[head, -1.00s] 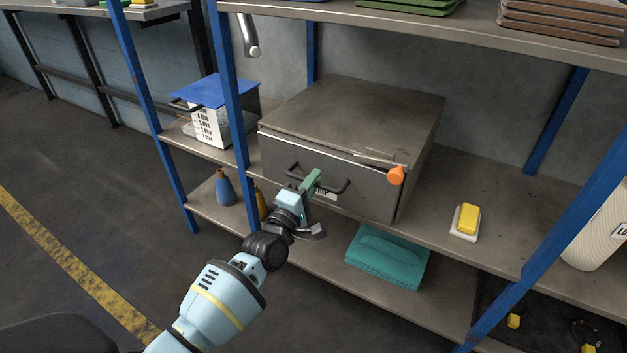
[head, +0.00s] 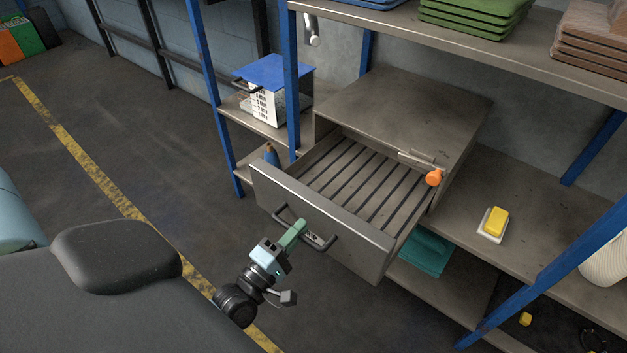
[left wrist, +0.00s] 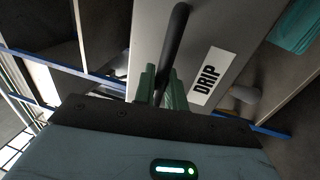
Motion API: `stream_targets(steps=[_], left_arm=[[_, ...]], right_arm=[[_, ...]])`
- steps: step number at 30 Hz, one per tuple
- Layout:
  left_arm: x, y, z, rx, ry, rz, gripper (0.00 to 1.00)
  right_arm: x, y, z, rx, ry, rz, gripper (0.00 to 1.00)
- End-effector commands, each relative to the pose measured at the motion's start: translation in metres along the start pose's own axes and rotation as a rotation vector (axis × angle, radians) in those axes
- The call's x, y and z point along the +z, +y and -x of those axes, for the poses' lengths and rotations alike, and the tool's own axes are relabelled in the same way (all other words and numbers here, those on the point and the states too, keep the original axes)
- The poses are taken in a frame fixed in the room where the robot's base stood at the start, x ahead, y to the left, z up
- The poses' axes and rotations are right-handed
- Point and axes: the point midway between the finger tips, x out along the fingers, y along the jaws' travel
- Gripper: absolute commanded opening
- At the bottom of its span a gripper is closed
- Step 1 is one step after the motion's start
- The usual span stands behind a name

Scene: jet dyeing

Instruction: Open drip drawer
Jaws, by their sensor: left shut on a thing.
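The drip drawer (head: 318,222) stands pulled well out of its grey metal cabinet (head: 405,105). Its slatted inside shows and looks empty. A dark bar handle (head: 331,241) runs across its front. My left gripper (head: 297,230) is shut on this handle. In the left wrist view, its green fingers (left wrist: 161,85) sit on both sides of the dark handle bar (left wrist: 173,45), beside the white DRIP label (left wrist: 205,76). An orange knob (head: 433,178) is at the cabinet's right front edge. My right gripper is not in view.
A blue shelf post (head: 290,80) stands left of the cabinet. A yellow block on a white dish (head: 486,236) lies on the shelf to the right. Folded teal cloth (head: 428,252) lies below, partly hidden by the drawer. Open floor lies left of the drawer.

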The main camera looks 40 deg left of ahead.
Motion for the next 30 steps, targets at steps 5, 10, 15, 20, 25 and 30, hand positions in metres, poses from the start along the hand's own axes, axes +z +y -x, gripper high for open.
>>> stream_targets(steps=[5, 10, 15, 20, 25, 30], left_arm=[[0.0, 0.004, 0.019, -0.001, 0.0, 0.0, 0.0], [0.0, 0.005, 0.025, 0.001, 0.0, 0.0, 0.0], [0.0, 0.005, 0.025, 0.001, 0.001, 0.0, 0.0], [0.0, 0.005, 0.025, 0.001, 0.001, 0.0, 0.14], [0.0, 0.005, 0.025, 0.001, 0.001, 0.0, 0.29], [0.0, 0.005, 0.025, 0.001, 0.001, 0.0, 0.29]], right_arm=[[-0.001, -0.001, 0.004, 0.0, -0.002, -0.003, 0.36], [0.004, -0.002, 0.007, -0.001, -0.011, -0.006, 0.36], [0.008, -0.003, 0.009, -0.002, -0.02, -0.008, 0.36], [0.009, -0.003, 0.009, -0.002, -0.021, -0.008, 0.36], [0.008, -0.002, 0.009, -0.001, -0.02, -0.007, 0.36], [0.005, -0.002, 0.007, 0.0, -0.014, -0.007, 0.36]])
